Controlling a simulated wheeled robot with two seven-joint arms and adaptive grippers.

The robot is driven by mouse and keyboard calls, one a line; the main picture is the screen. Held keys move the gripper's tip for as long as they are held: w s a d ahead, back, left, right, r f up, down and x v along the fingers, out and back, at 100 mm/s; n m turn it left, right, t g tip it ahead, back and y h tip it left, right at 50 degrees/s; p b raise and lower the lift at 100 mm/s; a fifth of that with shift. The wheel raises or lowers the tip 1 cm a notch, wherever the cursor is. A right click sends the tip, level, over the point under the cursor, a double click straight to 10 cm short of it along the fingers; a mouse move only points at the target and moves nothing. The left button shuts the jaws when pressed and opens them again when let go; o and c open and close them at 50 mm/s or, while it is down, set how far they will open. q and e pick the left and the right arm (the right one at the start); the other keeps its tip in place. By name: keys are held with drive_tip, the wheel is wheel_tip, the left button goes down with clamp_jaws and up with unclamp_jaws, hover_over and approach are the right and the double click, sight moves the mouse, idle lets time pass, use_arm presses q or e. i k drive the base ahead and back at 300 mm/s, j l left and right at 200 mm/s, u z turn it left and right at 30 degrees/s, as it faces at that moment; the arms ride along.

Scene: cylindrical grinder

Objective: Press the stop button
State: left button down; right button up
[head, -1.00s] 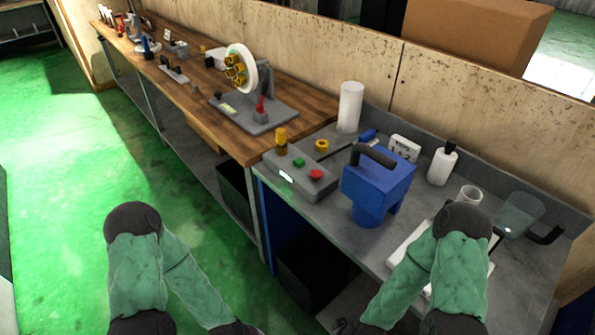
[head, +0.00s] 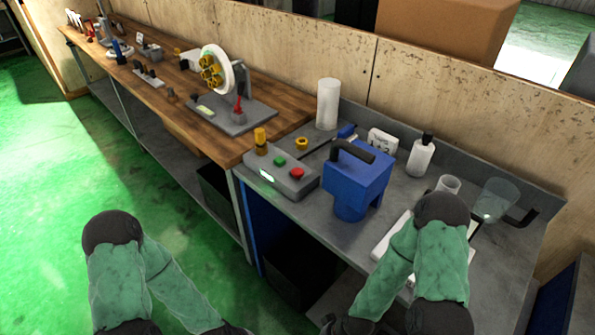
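The red button (head: 297,173), which looks like the stop button, sits on top of a grey control box (head: 275,182) near the bench's left front corner. A green button (head: 280,160) is beside it, and a yellow-topped post stands at the box's left end. The box's front has a small lit panel. My two green arms come up from the bottom of the head view. Their forearms run down toward the bottom middle, where only dark end parts show at the edge. Both grippers are out of the picture, and neither arm touches the box.
A blue machine with a black handle (head: 356,183) stands right of the control box. The wooden bench (head: 180,70) joins at left. Green floor is clear at left.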

sight(296, 172)
drive_tip(key=z, duration=0.3)
drive_tip(key=i+j+z, duration=0.15)
drive_tip(key=j+z, duration=0.25)
drive_tip(key=i+j+z, duration=0.15)
drive_tip(key=z, duration=0.2)
drive_tip(key=j+z, duration=0.4)
drive_tip(key=i+j+z, duration=0.1)
drive_tip(key=j, duration=0.6)
drive_tip(key=i+j, duration=0.1)
drive_tip(key=j, duration=0.6)
drive_tip(key=z, duration=0.05)
